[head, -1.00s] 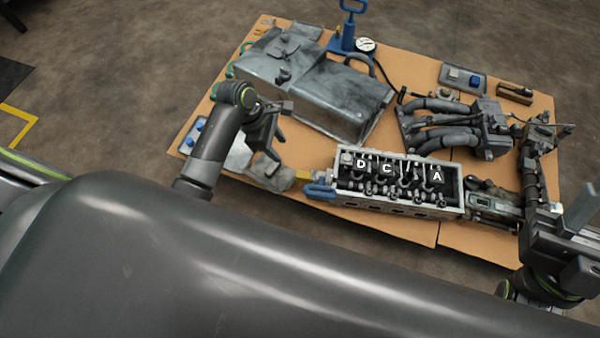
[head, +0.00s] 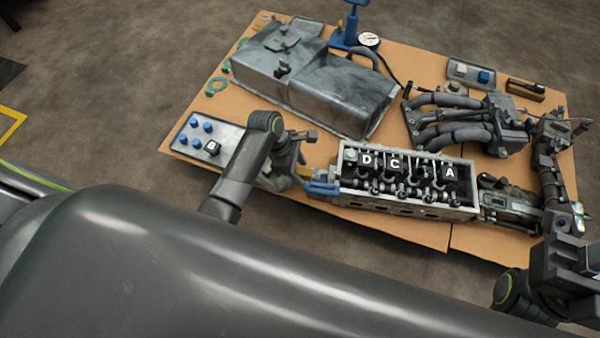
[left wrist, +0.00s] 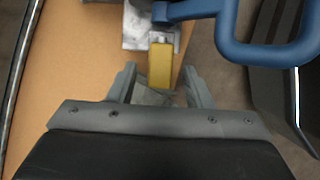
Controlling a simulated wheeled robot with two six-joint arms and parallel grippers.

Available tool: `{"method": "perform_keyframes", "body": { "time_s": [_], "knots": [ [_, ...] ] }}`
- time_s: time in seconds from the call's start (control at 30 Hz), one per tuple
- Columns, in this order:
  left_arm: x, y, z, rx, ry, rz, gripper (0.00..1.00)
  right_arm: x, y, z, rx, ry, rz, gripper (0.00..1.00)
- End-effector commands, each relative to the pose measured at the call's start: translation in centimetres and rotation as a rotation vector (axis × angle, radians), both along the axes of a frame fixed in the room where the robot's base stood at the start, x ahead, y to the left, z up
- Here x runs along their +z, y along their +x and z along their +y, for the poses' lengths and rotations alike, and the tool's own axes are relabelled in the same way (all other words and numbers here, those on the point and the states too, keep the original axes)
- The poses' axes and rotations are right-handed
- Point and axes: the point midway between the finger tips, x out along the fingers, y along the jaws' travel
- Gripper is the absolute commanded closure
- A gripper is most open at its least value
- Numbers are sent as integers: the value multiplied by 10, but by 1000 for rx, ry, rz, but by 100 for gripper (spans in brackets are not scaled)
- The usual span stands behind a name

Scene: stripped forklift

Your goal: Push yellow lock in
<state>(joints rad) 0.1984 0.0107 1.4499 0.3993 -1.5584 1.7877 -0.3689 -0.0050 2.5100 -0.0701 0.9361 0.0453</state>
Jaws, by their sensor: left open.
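The yellow lock (left wrist: 161,65) is a small upright-looking block in the left wrist view, just under a blue bar end. It also shows as a small yellow patch in the head view (head: 309,172), at the left end of the engine block (head: 410,208). My left gripper (left wrist: 158,84) is open, with one finger on each side of the lock's near end. I see a gap beside each finger and no clear grip. A blue handle (left wrist: 268,52) is beside the lock on the right. My right arm (head: 565,270) is at the right edge; its jaws cannot be made out.
A large grey metal cover (head: 315,82) lies behind the engine block. A tray (head: 185,152) with blue caps and a black block marked B is at the left. Hoses (head: 450,122) and a blue pump (head: 349,35) stand behind. Bare board shows at the front.

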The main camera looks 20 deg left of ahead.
Motion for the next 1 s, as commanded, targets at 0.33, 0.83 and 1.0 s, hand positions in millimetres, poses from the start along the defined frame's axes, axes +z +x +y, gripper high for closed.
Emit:
{"method": "perform_keyframes", "body": {
  "time_s": [0.33, 0.83, 1.0],
  "knots": [
    [-10, 1, -4, 0, 1, 0, 55, -4, 0, 0, -10, 24, -19, 64],
    [-10, 0, -4, 0, 1, 0, 100, -4, 0, 0, -10, 22, -20, 64],
    [-10, 0, -4, 0, 0, 1, 100, -3, 0, 0, -9, 20, -19, 64]
  ]
}}
